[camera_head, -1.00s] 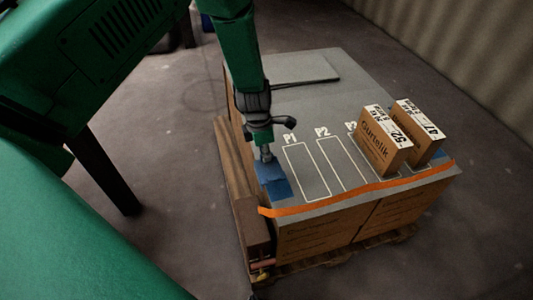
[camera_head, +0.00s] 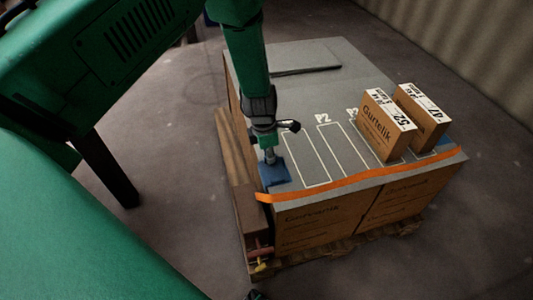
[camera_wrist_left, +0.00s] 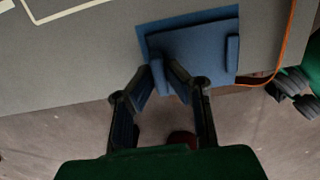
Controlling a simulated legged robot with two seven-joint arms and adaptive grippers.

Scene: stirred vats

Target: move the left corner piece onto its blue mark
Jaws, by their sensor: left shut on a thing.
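The left corner piece (camera_head: 275,174) is a blue plate with raised tabs at the near left corner of the stack's grey top. In the left wrist view the corner piece (camera_wrist_left: 205,52) lies over its blue mark (camera_wrist_left: 152,24), which shows as a brighter strip along the top and left. I cannot tell if the piece touches the surface. My left gripper (camera_head: 269,157) is above it, shut on one tab; it also shows in the left wrist view (camera_wrist_left: 166,72). A green and black part at the right of that view may be my right gripper (camera_wrist_left: 291,86); its jaws are unclear.
Two cartons marked 52 (camera_head: 386,125) and 47 (camera_head: 423,117) stand at the right. Outlined slots, one labelled P2 (camera_head: 323,118), are empty. An orange strap (camera_head: 350,181) runs along the near edge. A brown plank (camera_head: 235,172) stands along the left side. A grey sheet (camera_head: 305,61) lies behind.

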